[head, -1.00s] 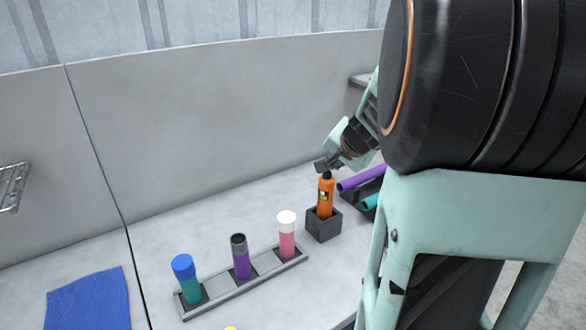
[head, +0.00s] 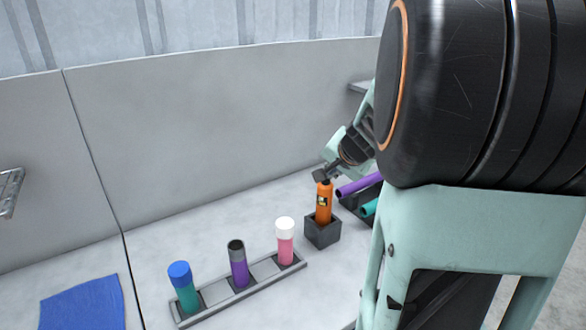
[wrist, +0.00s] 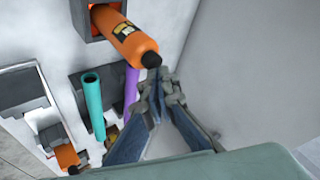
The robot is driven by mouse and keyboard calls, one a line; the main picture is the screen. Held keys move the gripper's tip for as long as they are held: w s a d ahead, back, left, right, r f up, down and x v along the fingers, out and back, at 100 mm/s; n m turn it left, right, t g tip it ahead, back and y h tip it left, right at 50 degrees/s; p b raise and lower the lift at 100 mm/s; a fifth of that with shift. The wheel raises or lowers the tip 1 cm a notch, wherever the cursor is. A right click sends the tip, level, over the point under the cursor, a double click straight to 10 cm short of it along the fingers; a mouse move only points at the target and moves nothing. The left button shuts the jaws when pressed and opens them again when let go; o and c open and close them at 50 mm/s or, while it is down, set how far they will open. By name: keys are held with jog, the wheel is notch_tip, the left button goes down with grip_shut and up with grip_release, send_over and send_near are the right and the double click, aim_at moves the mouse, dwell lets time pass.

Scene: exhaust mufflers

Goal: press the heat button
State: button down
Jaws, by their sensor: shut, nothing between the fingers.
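My gripper (wrist: 160,82) is shut and empty, its fingertips close to the black cap of an orange bottle (wrist: 128,40) in the wrist view. I cannot tell if they touch. In the head view my gripper (head: 319,174) is at the top of the upright orange bottle (head: 324,203), partly covering its cap. The bottle has a dark and yellow label and stands in a dark square holder (head: 323,232). I cannot make out a heat button in either view.
A grey rack (head: 240,293) holds teal, purple and pink tubes. Purple (wrist: 131,88) and teal (wrist: 94,105) tubes lie beside the bottle's holder. A blue cloth (head: 84,305) lies at left. The table between cloth and rack is clear.

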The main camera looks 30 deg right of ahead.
jog(key=shift+f, duration=0.1)
dwell(0.5)
jog(key=shift+f+b, duration=0.4)
jog(key=shift+b, duration=0.25)
jog(key=shift+r+p, duration=0.3)
jog(key=shift+r, duration=0.15)
notch_tip(320, 180, up, 6)
jog(key=p, duration=0.5)
dwell(0.4)
